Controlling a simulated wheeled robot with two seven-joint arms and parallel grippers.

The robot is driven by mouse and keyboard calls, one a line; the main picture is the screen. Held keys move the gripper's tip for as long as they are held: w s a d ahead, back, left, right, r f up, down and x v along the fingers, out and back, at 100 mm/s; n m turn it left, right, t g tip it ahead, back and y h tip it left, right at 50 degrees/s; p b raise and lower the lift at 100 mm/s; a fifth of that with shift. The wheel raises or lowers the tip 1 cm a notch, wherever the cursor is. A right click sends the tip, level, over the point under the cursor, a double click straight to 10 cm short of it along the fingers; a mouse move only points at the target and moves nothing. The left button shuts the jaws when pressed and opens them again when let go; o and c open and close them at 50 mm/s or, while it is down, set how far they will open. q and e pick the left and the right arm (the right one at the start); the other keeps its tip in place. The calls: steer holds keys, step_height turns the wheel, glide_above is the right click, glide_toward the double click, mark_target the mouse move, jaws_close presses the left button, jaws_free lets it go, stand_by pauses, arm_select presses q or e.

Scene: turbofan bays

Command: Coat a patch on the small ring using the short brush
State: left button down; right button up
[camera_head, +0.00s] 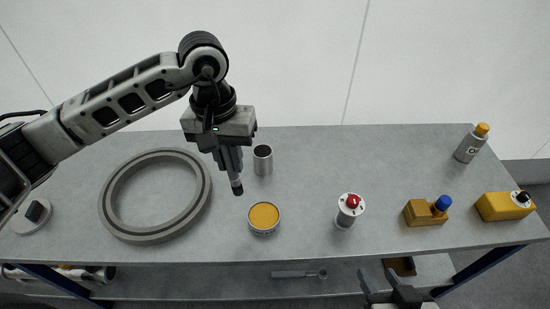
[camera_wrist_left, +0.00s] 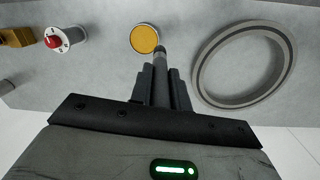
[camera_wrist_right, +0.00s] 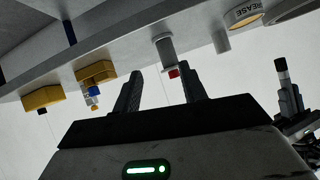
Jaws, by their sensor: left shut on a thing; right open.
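The grey ring (camera_head: 112,210) lies flat on the left part of the table; it also shows in the left wrist view (camera_wrist_left: 204,75). My left gripper (camera_head: 234,172) is shut on the short brush (camera_head: 237,187), a dark stick pointing down. The brush end (camera_wrist_left: 160,52) is above the table, between the ring and the grease tin (camera_head: 264,217), apart from the ring. The tin is open, with an amber surface. In the right wrist view its label (camera_wrist_right: 243,15) partly reads "REASE". My right gripper (camera_head: 379,274) is open and empty at the table's front edge.
A metal cup (camera_head: 263,161) stands behind the tin. To the right are a red-knobbed cylinder (camera_head: 347,212), a yellow block with a blue knob (camera_head: 422,212), a yellow box (camera_head: 500,207) and a yellow-capped bottle (camera_head: 469,145). A wrench (camera_head: 297,274) lies below.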

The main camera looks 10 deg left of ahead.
arm_select(q)
step_height(320, 180, down, 10)
steer(key=w+d+n+h, duration=0.2)
steer(key=h, duration=0.1)
steer(key=shift+d+n+g+p, duration=0.3)
steer(key=shift+p, duration=0.1)
arm_select(e)
steer(key=shift+w+d+r, duration=0.15)
steer(key=shift+r, duration=0.2)
arm_select(q)
steer(key=shift+w, duration=0.1)
steer(key=shift+f+b, duration=0.65)
steer(key=shift+b, duration=0.05)
arm_select(e)
steer(key=shift+f, duration=0.75)
arm_select(q)
steer(key=shift+f+b, duration=0.15)
steer(key=shift+b, duration=0.3)
arm_select(e)
steer(key=shift+f, duration=0.4)
stand_by(1.4)
arm_select(q)
step_height(320, 180, up, 7)
steer(key=p, duration=0.3)
arm_select(e)
steer(key=shift+r, duration=1.5)
